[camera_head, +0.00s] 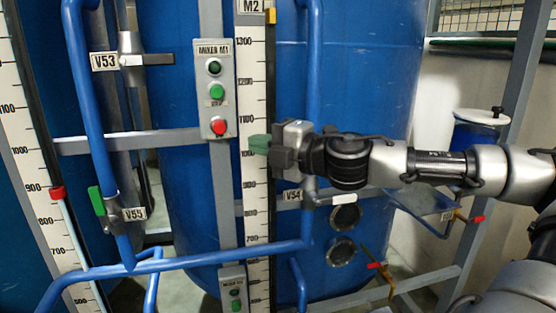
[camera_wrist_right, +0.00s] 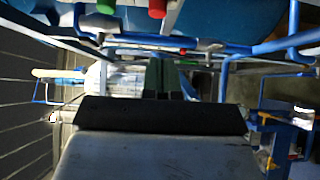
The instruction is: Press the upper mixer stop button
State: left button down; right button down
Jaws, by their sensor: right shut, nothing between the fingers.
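The upper mixer box (camera_head: 215,60), labelled MIXER M1, is a grey upright panel on a post. It has a dark indicator on top, a green button (camera_head: 217,91) in the middle and a red stop button (camera_head: 219,127) at the bottom. My right gripper (camera_head: 260,143) is shut and empty, its green fingertips pointing left, right of and slightly below the red button and apart from it in the picture. In the right wrist view the red button (camera_wrist_right: 157,8) and green button (camera_wrist_right: 106,6) show at the top edge, beyond the shut fingers (camera_wrist_right: 158,78). My left gripper is out of view.
A second mixer box (camera_head: 234,291) stands lower on the same post. A white level scale (camera_head: 250,80) runs right of the upper box, partly behind my gripper. Blue pipes (camera_head: 190,265), valve V53 (camera_head: 132,60) and a large blue tank (camera_head: 370,80) surround the area.

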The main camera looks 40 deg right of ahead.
jog(key=shift+b+v, duration=0.85)
jog(key=shift+v, duration=1)
